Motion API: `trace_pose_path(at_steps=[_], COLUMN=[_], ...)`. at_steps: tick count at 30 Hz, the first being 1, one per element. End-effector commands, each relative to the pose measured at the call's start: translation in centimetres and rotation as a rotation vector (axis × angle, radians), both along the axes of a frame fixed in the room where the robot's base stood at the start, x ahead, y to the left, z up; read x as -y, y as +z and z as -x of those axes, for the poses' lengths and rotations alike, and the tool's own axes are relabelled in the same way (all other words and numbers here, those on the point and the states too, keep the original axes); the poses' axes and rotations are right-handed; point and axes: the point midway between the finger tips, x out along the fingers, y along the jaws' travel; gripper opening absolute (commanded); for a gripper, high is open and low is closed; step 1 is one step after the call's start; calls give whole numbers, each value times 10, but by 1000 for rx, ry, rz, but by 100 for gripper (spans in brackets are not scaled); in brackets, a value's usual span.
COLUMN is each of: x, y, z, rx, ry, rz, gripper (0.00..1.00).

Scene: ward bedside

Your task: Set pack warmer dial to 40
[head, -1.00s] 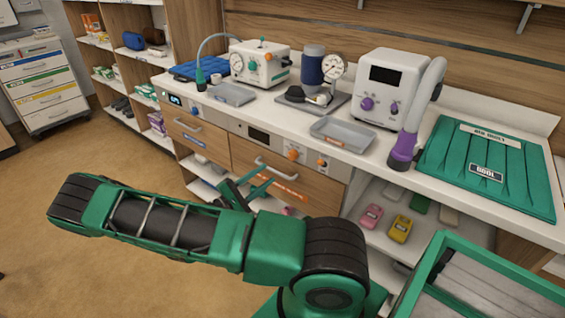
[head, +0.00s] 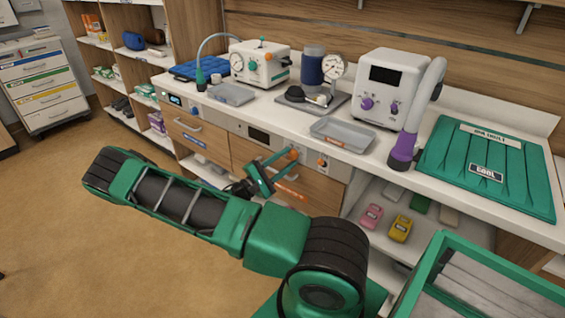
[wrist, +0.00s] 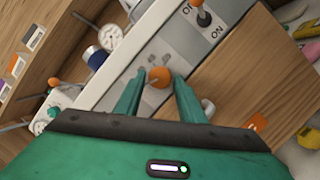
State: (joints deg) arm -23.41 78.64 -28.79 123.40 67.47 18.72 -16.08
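An orange dial (head: 293,154) sits on the grey front panel under the counter, right of a dark display (head: 259,135). I take it to be the pack warmer dial; its setting is not readable. In the wrist view, the orange dial (wrist: 159,77) lies between the two fingertips. My gripper (head: 279,160) is at the panel, and it also shows in the wrist view (wrist: 158,79). Its fingers are apart, one on each side of the dial. A small gap seems to show on each side; contact is hard to tell.
Right of the dial is a switch (wrist: 203,17) with an ON label. Below is a wooden drawer front (head: 312,186). On the counter above are a grey tray (head: 343,134), a white device with purple knobs (head: 392,88) and a green mat (head: 487,165).

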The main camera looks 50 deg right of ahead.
Motion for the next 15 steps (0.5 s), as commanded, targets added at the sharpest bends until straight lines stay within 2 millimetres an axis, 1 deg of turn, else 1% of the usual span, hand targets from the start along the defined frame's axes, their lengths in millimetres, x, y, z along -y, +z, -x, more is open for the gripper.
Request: trace_pose_path(at_steps=[3,4,7,9,10,15], x=[0,0,0,0,-8,0], y=[0,0,0,0,0,0], z=[0,0,0,0,-1,0], rx=[0,0,0,0,0,15], ry=[0,0,0,0,2,-1], rz=[0,0,0,0,-2,-1], gripper=[36,31,8,6,6,6])
